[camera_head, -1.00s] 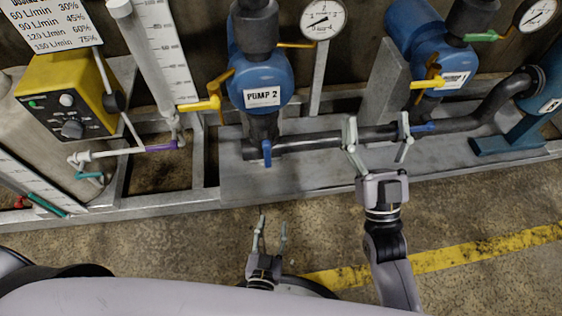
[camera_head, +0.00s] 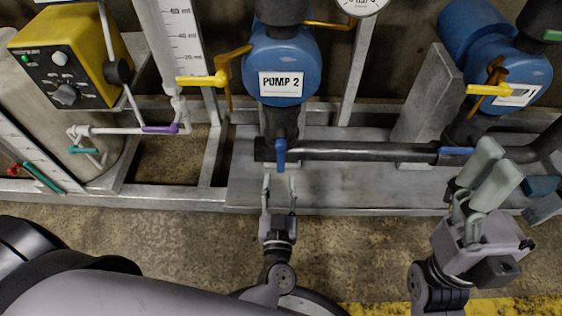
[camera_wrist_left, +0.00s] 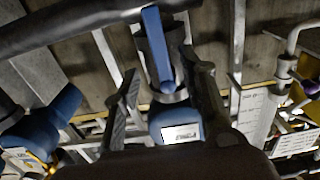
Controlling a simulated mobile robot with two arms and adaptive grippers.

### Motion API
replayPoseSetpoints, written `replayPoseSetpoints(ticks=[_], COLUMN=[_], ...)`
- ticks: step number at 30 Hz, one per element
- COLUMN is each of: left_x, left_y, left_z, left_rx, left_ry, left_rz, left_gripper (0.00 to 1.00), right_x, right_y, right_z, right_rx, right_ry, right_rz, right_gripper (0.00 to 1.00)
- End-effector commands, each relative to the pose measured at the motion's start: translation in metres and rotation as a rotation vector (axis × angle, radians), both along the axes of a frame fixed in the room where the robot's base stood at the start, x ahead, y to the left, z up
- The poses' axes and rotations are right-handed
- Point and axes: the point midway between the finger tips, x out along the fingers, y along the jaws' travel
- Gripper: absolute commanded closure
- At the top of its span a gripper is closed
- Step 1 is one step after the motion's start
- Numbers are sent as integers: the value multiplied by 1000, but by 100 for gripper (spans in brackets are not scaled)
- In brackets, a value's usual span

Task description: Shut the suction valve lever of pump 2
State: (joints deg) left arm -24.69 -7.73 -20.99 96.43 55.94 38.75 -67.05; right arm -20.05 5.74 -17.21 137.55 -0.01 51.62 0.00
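Pump 2 (camera_head: 300,55) is a blue pump with a white label. Below it, a blue lever (camera_head: 280,155) points down, across the black horizontal pipe (camera_head: 350,153). My left gripper (camera_head: 280,179) is open and empty, just below this lever, fingers pointing up at it. In the left wrist view, the blue lever (camera_wrist_left: 158,45) appears beyond and between the fingers of the left gripper (camera_wrist_left: 163,70); I see no contact. My right gripper (camera_head: 497,158) is at the right, near the pipe; its fingers overlap in view, so its opening is unclear.
Another blue lever (camera_head: 455,151) lies along the pipe to the right, close to my right gripper. Yellow levers (camera_head: 203,81) stand beside both pumps. A yellow control box (camera_head: 68,55) and a purple lever (camera_head: 160,129) are at the left. The floor before the metal frame (camera_head: 180,199) is clear.

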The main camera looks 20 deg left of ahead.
Motion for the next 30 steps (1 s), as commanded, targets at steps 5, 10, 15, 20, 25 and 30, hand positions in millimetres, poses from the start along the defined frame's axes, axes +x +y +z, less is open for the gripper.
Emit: replayPoseSetpoints(ticks=[5, 10, 15, 20, 25, 30], left_x=[38, 64, 77, 80, 80, 80], left_y=[11, 18, 22, 23, 23, 23], left_z=[-2, -2, -1, 0, 0, 0], left_rx=[0, 1, 0, 1, 1, 1], left_ry=[-3, -2, -1, 0, 0, 0], left_rz=[1, 0, 0, -1, -1, -1], left_gripper=[62, 62, 62, 62, 62, 73], right_x=[1, 3, 4, 4, 4, 4], right_y=[0, 1, 2, 2, 1, 1], right_z=[-12, -12, -8, -3, -3, -4], right_rx=[-1, -5, -8, -6, -5, -4], right_ry=[-2, -19, -34, -50, -49, -45], right_rz=[-1, -1, -1, -1, -2, -2], right_gripper=[27, 27, 27, 27, 27, 27])
